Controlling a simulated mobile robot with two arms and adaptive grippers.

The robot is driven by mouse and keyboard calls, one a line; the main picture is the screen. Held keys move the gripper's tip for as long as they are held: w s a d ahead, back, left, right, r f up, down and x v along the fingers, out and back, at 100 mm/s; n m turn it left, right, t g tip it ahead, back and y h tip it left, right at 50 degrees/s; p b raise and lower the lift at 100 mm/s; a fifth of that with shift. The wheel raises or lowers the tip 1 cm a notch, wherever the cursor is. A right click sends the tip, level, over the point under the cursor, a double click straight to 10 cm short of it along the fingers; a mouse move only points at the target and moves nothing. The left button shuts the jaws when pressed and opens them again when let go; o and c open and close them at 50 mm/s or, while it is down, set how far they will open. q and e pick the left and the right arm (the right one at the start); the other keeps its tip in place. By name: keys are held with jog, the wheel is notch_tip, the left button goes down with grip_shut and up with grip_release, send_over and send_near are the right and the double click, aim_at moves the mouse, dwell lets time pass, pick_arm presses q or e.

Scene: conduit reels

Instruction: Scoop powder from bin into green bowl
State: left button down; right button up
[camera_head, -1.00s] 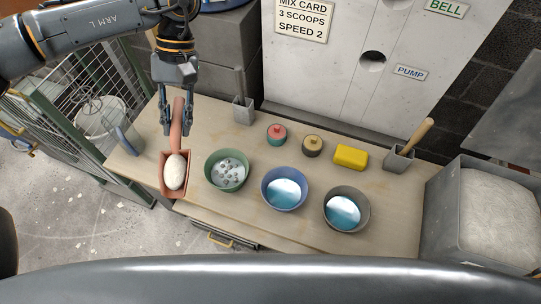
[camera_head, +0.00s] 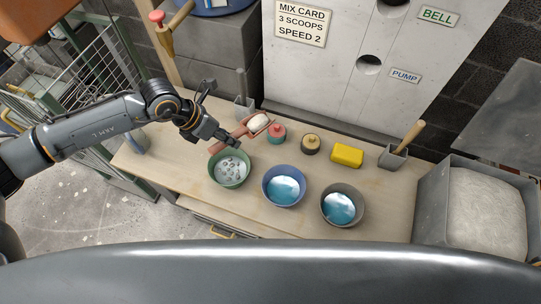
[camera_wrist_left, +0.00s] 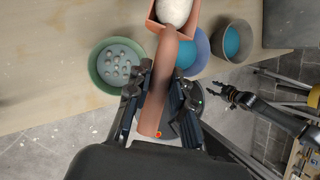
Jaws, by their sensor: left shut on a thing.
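My left gripper (camera_head: 229,141) is shut on the handle of a terracotta scoop (camera_head: 241,130), held above the bench behind the green bowl. The scoop's tray carries a rounded white heap of powder (camera_head: 259,123). In the left wrist view the handle (camera_wrist_left: 157,95) runs between my fingers. The green bowl (camera_head: 213,172) stands on the bench and contains several pale grey lumps; it also shows in the left wrist view (camera_wrist_left: 94,75). The grey bin (camera_head: 428,205) at the right is filled with white powder (camera_head: 483,213). My right gripper (camera_wrist_left: 228,95) appears open and empty in the left wrist view.
A blue bowl (camera_head: 268,196) and a grey bowl (camera_head: 325,209), both with blue liquid, stand right of the green bowl. Behind them are a red-topped pot (camera_head: 278,133), a dark pot (camera_head: 310,143), a yellow block (camera_head: 347,155) and a grey holder with a wooden handle (camera_head: 392,158).

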pick_arm(q)
jog(key=s+d+f+n+t+y+p, duration=0.1)
jog(key=d+n+y, duration=0.3)
jog(key=n, duration=0.7)
jog(key=s+d+f+n+t+y+p, duration=0.1)
jog(key=s+d+f+n+y+p, duration=0.1)
jog(key=n, duration=1)
jog(key=d+f+y+p, duration=0.1)
jog(key=d+f+y, duration=0.1)
jog(key=d+y, duration=0.1)
jog(key=shift+s+d+n+y, duration=0.3)
jog(key=shift+d, duration=0.6)
jog(key=shift+r+p, duration=0.1)
jog(key=shift+p, duration=0.25)
